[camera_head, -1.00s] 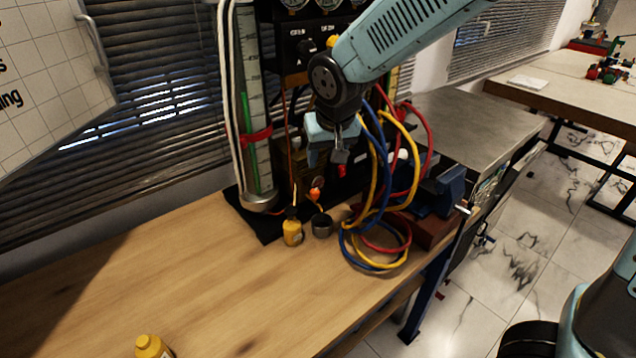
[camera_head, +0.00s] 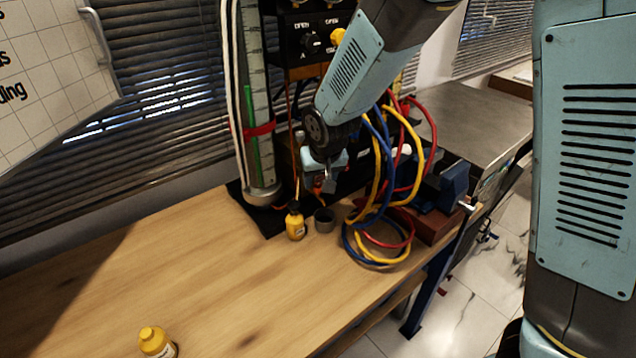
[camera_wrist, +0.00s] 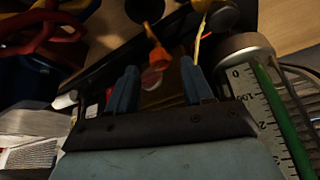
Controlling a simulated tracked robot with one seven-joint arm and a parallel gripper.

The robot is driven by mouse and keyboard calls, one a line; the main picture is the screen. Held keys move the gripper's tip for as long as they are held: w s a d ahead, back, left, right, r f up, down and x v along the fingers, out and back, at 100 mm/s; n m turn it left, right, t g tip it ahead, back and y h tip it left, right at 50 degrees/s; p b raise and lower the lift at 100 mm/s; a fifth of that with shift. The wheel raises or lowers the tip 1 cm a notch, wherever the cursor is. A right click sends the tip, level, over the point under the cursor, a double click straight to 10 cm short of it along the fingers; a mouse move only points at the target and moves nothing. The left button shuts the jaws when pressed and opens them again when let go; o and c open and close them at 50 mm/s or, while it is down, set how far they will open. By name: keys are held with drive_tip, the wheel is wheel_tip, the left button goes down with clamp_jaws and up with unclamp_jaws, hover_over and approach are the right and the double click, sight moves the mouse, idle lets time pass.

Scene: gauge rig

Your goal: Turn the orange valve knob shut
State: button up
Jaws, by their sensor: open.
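My gripper (camera_head: 322,180) hangs low in front of the gauge rig, above the back of the wooden bench. In the wrist view its two blue fingers (camera_wrist: 157,82) stand apart with nothing clamped between them. An orange piece (camera_wrist: 158,55), which looks like the valve knob, shows just beyond the gap between the fingertips. A reddish round part (camera_wrist: 151,78) sits lower in that gap. I cannot tell whether either touches a finger. In the head view my gripper mostly hides the orange knob.
A clear graduated tube (camera_head: 258,110) stands left of my gripper. A yellow bottle (camera_head: 295,222) and a dark cup (camera_head: 324,220) stand just in front. Coiled hoses (camera_head: 375,245) and a blue vise (camera_head: 447,188) are at right. Another yellow bottle (camera_head: 155,342) stands at the front. Mid-bench is clear.

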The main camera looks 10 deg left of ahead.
sight(318, 188)
drive_tip(key=shift+x, duration=1.25)
drive_tip(key=shift+c, duration=0.5)
clamp_jaws()
